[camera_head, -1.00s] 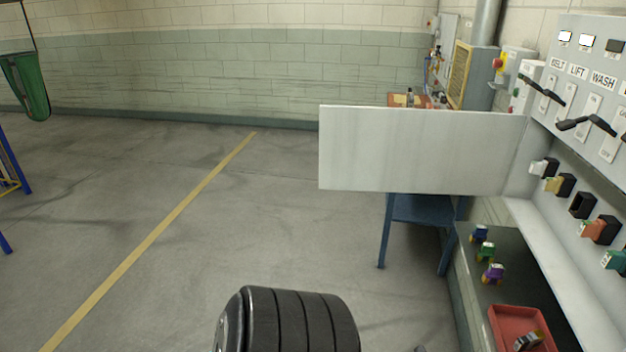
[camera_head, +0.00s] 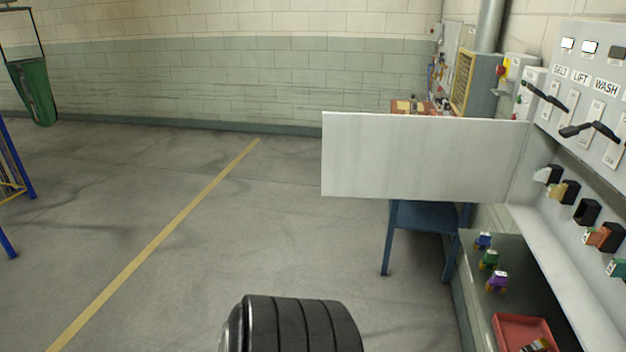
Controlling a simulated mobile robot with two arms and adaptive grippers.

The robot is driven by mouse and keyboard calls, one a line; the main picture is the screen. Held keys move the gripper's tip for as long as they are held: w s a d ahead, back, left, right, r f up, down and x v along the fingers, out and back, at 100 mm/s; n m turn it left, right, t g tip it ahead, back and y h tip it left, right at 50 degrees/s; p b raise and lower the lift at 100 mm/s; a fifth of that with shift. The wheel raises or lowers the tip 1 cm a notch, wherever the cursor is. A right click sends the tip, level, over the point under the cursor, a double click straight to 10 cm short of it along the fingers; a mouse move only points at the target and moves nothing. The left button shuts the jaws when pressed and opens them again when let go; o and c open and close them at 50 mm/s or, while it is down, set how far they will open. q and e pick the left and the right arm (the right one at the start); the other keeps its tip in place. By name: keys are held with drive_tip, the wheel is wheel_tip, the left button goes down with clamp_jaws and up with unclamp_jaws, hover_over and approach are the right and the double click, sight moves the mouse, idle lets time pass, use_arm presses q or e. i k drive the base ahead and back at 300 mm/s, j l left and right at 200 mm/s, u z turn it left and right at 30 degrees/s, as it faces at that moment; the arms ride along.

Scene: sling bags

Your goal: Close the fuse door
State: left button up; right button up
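The fuse door (camera_head: 425,158) is a flat, pale grey panel. It stands open, swung out to the left from the fuse box (camera_head: 533,170) on the right. Inside the box, several coloured fuses sit in a slanting row, including a white one (camera_head: 545,174), a yellow one (camera_head: 561,191) and an orange one (camera_head: 602,236). One black socket (camera_head: 587,212) looks empty. Neither of my grippers is in view.
A shelf (camera_head: 514,296) below the box holds several loose fuses and a red tray (camera_head: 497,322). Switch levers (camera_head: 588,130) stick out above the box. A blue table (camera_head: 425,214) stands behind the door. The floor (camera_head: 260,230) to the left is clear.

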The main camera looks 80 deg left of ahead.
sight(402, 156)
drive_tip(key=j+z, duration=0.1)
drive_tip(key=j, duration=0.85)
drive_tip(key=k+j+z, duration=0.15)
drive_tip(key=j, duration=0.75)
